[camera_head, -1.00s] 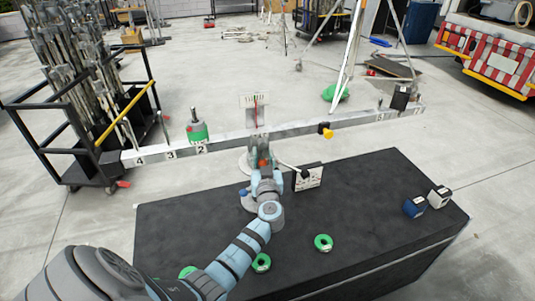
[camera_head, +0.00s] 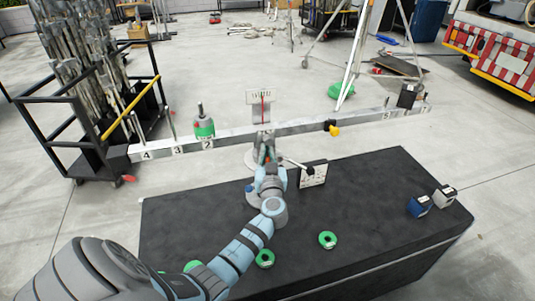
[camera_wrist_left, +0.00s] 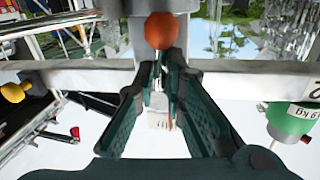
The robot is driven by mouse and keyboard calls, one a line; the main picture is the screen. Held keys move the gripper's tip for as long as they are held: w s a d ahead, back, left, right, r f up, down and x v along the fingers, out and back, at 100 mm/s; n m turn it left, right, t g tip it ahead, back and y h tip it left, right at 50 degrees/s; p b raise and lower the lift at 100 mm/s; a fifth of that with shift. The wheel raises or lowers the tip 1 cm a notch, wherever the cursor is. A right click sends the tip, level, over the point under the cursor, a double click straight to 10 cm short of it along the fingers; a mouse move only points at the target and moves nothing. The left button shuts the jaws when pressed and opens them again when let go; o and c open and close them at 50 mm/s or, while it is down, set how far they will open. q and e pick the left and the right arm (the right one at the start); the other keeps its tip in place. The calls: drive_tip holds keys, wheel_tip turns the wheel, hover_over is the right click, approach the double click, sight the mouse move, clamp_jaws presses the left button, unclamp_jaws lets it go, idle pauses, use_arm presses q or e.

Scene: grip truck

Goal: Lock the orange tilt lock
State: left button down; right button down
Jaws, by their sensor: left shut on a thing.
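The orange tilt lock (camera_wrist_left: 160,31) shows in the left wrist view as a round knob on a thin stem, just beyond my fingertips. My left gripper (camera_wrist_left: 161,72) is shut, its fingers converging on the stem just behind the knob. In the head view my left gripper (camera_head: 268,163) is at the base of the balance post, below the beam (camera_head: 290,128); the knob is mostly hidden there. A scale plate (camera_head: 262,96) with a red pointer stands above the beam's middle. My right gripper is not in view.
A green weight (camera_head: 204,127) stands on the beam's left part, a black block (camera_head: 408,95) near its right end. A yellow knob (camera_head: 334,130) hangs on the beam.

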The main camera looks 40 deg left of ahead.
use_arm(q)
drive_tip(key=m+p, duration=0.1)
drive_tip(key=m, duration=0.1)
drive_tip(key=s+r+m+g+p, duration=0.1)
drive_tip(key=m+p, duration=0.1)
drive_tip(key=m, duration=0.1)
drive_tip(key=a+r+m+p, duration=0.1)
drive_tip(key=m+p, duration=0.1)
drive_tip(key=m, duration=0.1)
drive_tip(key=shift+s+a+r+g, duration=0.1)
drive_tip(key=shift+s+r+g, duration=0.1)
drive_tip(key=shift+g, duration=0.2)
drive_tip(key=m+p, duration=0.1)
drive_tip(key=m, duration=0.1)
drive_tip(key=r+m+g+p, duration=0.1)
drive_tip(key=m, duration=0.1)
drive_tip(key=shift+s+a, duration=0.1)
drive_tip(key=shift+s, duration=0.05)
drive_tip(key=shift+r+m+g+y+p, duration=0.15)
drive_tip(key=shift+r+m+g+p, duration=0.1)
drive_tip(key=shift+m+p, duration=0.35)
drive_tip(key=shift+r+m+g+y+p, duration=0.15)
drive_tip(key=shift+m+g+p, duration=0.15)
drive_tip(key=shift+m, duration=0.5)
drive_tip(key=c, duration=1.8)
unclamp_jaws()
drive_tip(key=shift+f, duration=0.1)
drive_tip(key=shift+o, duration=0.6)
drive_tip(key=shift+f, duration=0.1)
